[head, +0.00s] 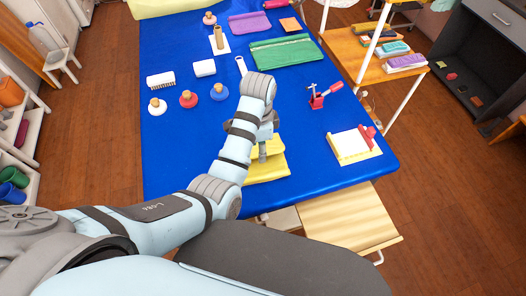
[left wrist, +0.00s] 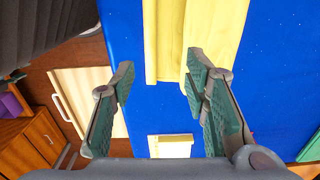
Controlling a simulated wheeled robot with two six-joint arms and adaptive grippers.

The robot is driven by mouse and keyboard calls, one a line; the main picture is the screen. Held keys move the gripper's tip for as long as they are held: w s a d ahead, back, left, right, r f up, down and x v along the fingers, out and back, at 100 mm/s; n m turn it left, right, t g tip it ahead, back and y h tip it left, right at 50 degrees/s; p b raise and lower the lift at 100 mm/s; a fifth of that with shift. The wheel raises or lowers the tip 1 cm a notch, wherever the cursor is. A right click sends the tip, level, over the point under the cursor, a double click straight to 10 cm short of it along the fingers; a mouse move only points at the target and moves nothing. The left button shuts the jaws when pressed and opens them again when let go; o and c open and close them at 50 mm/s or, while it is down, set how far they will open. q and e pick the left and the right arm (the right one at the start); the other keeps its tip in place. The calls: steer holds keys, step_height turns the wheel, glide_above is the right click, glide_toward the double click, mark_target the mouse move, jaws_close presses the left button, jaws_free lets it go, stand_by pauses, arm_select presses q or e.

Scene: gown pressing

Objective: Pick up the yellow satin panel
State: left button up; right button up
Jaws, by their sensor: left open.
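The yellow satin panel (head: 270,168) lies folded on the blue table near its front edge, partly hidden under my left arm and gripper. My left gripper (head: 262,150) is over the panel, pointing down. In the left wrist view the gripper (left wrist: 160,72) has its two green-padded fingers spread wide. The yellow panel (left wrist: 210,28) lies beyond the fingertips, nearer the right finger, with a fold line along it. Nothing is held between the fingers. I cannot tell how high the fingertips are above the panel. My right gripper is not in view.
The blue table (head: 185,130) also bears a green folded cloth (head: 285,52), a purple cloth (head: 250,24), several round-knobbed tools, a brush (head: 160,81), a red clamp (head: 318,98) and a cream block (head: 350,146). A wooden shelf (head: 350,215) juts out below the front edge.

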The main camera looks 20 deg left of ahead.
mark_target(260, 175)
arm_select(q)
steer(key=f, duration=0.2)
steer(key=s+f+b, duration=0.1)
steer(key=f, duration=0.2)
steer(key=s+f, duration=0.1)
steer(key=f, duration=0.2)
steer(key=shift+s+d, duration=0.1)
steer(key=shift+d, duration=0.1)
steer(key=f, duration=0.2)
steer(key=f+b, duration=0.1)
steer(key=f, duration=0.2)
steer(key=shift+w+f+b, duration=0.25)
steer(key=shift+f+b, duration=0.05)
steer(key=shift+s+r, duration=0.15)
steer(key=shift+s, duration=0.1)
steer(key=c, duration=0.3)
jaws_close()
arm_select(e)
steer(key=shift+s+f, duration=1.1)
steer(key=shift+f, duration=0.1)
